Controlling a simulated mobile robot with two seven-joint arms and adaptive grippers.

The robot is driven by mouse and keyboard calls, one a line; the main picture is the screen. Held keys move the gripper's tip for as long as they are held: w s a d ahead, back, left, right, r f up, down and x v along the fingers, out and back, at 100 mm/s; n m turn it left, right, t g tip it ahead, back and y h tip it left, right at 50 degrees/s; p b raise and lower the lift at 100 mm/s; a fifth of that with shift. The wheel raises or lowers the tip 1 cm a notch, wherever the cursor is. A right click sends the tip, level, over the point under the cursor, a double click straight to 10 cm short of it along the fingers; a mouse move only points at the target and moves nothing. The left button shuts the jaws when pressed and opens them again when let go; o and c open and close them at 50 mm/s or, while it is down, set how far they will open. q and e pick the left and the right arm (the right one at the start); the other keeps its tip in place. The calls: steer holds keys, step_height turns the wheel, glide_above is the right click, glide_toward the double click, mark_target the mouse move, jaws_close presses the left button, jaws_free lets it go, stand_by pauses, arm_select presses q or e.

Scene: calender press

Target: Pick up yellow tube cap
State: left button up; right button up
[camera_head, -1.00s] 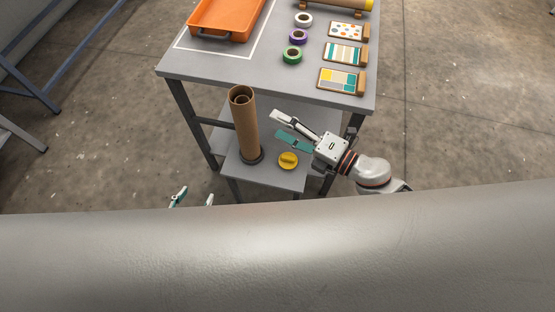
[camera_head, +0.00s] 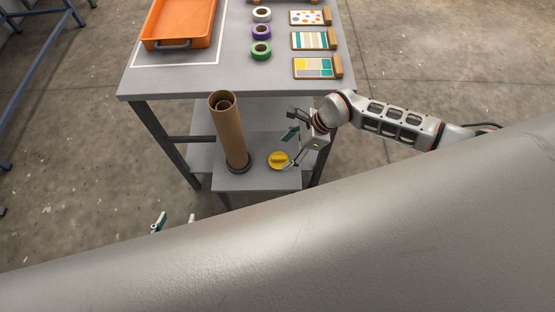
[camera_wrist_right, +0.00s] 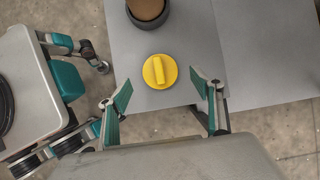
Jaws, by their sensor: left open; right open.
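The yellow tube cap (camera_head: 278,160) is a round disc with a raised grip bar. It lies on the low grey shelf, right of the upright cardboard tube. In the right wrist view the cap (camera_wrist_right: 160,71) lies ahead of the fingertips, centred between them and not held. My right gripper (camera_head: 291,148) is open and empty, close beside the cap on its right; its two fingers also show in the right wrist view (camera_wrist_right: 164,95). My left gripper (camera_head: 175,223) is open and empty at the lower left, partly hidden behind the large grey surface in front.
The cardboard tube (camera_head: 228,132) stands in a dark ring on the low shelf (camera_head: 258,181). The grey table (camera_head: 210,80) above carries an orange tray (camera_head: 182,22), tape rolls (camera_head: 261,50) and pattern cards (camera_head: 313,67). Its legs flank the shelf.

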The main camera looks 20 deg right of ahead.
mark_target(280, 157)
steer(key=x, duration=0.5)
steer(key=shift+a, duration=0.25)
steer(key=c, duration=1)
